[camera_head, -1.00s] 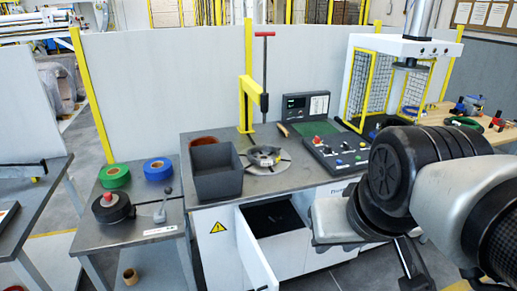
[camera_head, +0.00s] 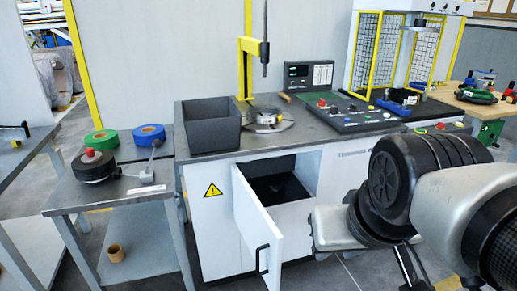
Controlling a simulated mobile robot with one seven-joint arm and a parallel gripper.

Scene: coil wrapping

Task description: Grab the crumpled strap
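I cannot make out a crumpled strap in this view. The open cabinet (camera_head: 281,162) under the workbench has a dark interior, and I cannot tell what lies in it. The grey bin (camera_head: 207,125) on the bench hides its own contents and the bench behind it. My arm fills the right side of the view, in front of the bench's right end. My gripper's fingertips cannot be made out, so its state does not show.
The cabinet door (camera_head: 257,228) stands open towards me. A turntable (camera_head: 266,121) and control panel (camera_head: 345,113) stand on the bench. Floor shows between table and cabinet.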

